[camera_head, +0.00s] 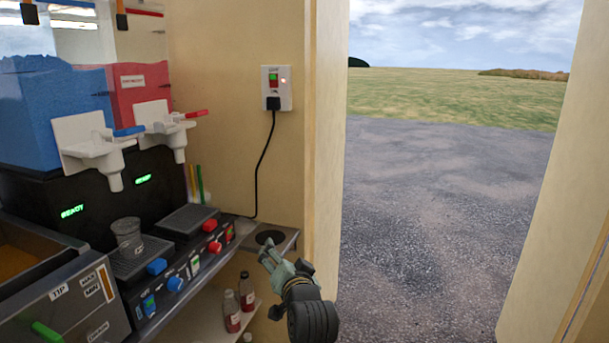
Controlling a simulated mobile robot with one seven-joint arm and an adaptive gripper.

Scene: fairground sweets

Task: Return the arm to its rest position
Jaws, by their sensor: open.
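My gripper (272,257) is in the lower middle of the head view, in front of the right end of the steel counter (285,240). Its pale green-grey fingers point up and left, near a round dark hole (270,237) in the counter. It is open, and I see nothing held in it. The dark end of my arm runs down to the lower edge of the view.
A slush machine with blue (50,110) and red (137,90) tanks stands at the left. A clear cup (127,236) sits on its left drip tray. Bottles (247,292) stand on a shelf below the counter. A doorway opens onto gravel (430,220) at the right.

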